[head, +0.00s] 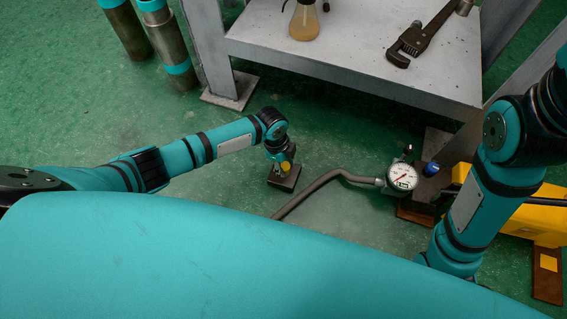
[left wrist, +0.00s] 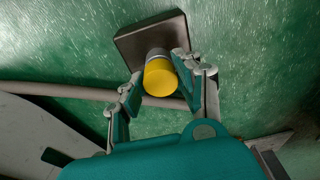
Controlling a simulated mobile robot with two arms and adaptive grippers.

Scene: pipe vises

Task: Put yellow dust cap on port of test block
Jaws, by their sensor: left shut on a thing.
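The yellow dust cap (left wrist: 160,78) is between the fingers of my left gripper (left wrist: 158,66), which is shut on it. In the left wrist view a grey cylindrical port (left wrist: 155,53) shows just behind the cap, roughly in line with it. I cannot tell whether the cap is seated on the port or just above it. The port stands on the dark square test block (left wrist: 137,38), on the green floor. In the head view the block (head: 284,183) is below my left gripper (head: 283,160), with a bit of yellow showing. My right gripper is not in view.
A hose (head: 335,175) runs to a pressure gauge (head: 402,177) right of the block. A blue part (head: 431,169) is beside the gauge. A grey bench (head: 345,55) holds a flask (head: 304,22) and a pipe wrench (head: 428,36). The floor left of the block is clear.

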